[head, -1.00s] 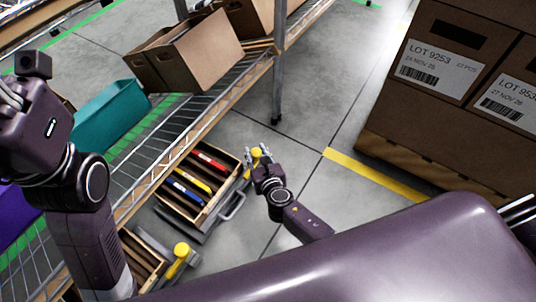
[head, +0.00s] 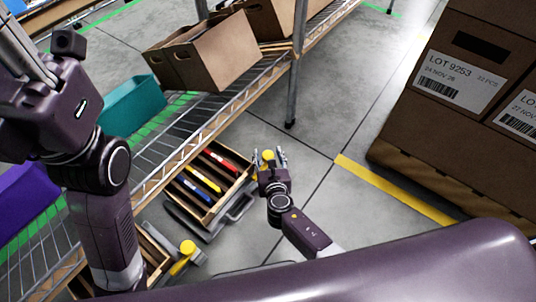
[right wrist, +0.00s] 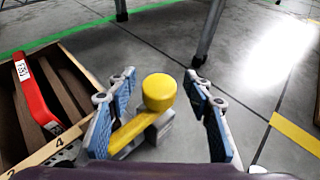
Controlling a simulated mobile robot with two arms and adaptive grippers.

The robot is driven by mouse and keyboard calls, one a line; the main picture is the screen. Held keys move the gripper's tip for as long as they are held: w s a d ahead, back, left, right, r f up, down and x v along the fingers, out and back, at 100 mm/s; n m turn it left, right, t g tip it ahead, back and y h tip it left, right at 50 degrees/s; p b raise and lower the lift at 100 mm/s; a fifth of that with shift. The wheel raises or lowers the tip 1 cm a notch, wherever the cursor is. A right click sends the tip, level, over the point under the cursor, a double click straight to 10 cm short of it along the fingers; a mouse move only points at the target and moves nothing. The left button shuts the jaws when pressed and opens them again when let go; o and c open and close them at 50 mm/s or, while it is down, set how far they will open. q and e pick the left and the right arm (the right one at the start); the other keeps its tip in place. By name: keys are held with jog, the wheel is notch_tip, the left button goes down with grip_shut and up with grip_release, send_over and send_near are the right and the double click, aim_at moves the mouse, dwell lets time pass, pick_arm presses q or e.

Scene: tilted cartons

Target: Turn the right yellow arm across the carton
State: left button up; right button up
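The carton (head: 190,212) is an open tilted box at the shelf's edge, holding red, yellow and blue items. The right yellow arm, with a round knob (head: 268,155), is at its right side. In the right wrist view the knob (right wrist: 158,92) stands between the blue finger pads, with gaps on both sides, and its yellow bar (right wrist: 128,134) runs down-left, partly behind the left finger. My right gripper (head: 269,159) is open around the knob. My left gripper (head: 24,48) is raised at the upper left, away from the carton; its fingertips are unclear.
Another yellow arm (head: 184,257) sits beside a second carton (head: 152,254) at lower left. A wire shelf (head: 150,165) carries a teal bin (head: 134,105) and a brown box (head: 212,55). Stacked LOT cartons (head: 455,90) stand at right. The floor (head: 335,120) between is clear.

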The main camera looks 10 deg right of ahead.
notch_tip(320, 180, up, 10)
dwell(0.8)
dwell(0.4)
